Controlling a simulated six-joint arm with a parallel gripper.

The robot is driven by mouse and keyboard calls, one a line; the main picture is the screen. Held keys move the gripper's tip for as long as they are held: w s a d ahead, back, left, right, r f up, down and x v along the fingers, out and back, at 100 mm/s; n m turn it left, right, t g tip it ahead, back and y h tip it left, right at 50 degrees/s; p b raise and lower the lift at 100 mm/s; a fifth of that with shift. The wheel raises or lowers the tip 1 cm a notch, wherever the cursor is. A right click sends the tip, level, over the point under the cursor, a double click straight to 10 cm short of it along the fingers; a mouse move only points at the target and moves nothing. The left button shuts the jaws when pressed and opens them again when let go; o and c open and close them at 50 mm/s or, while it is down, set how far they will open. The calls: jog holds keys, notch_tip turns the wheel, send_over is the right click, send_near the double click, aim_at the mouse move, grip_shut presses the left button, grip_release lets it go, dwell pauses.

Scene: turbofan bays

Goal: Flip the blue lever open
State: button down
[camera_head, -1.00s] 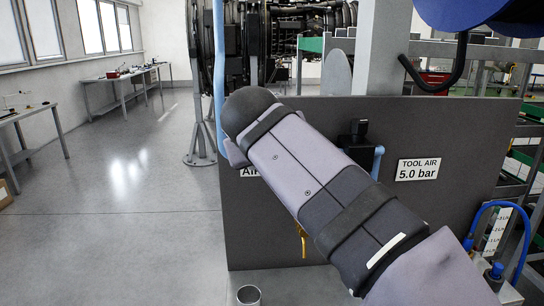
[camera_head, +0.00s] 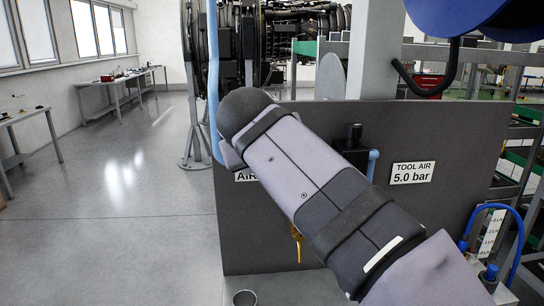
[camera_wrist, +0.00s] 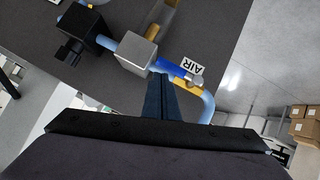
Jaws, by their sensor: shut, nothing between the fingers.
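The blue lever (camera_wrist: 174,69) shows in the wrist view as a darker blue bar beside a silver valve block (camera_wrist: 138,50), partly covered by my fingers. My gripper (camera_wrist: 162,76) is shut and empty, with its fingertips at or very near the lever. I cannot tell whether they touch it. In the head view my arm hides the lever, the valve block and the gripper's fingers.
A light blue pipe (camera_wrist: 208,106) curves beside the fingers, near the AIR label (camera_wrist: 192,68). A black unit (camera_wrist: 80,30) sits on the pipe line. A cup (camera_head: 244,298) stands below.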

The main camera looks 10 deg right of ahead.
jog(key=s+r, duration=0.8)
jog(key=s, duration=0.1)
jog(key=shift+r+p, duration=0.25)
jog(key=shift+p, duration=0.1)
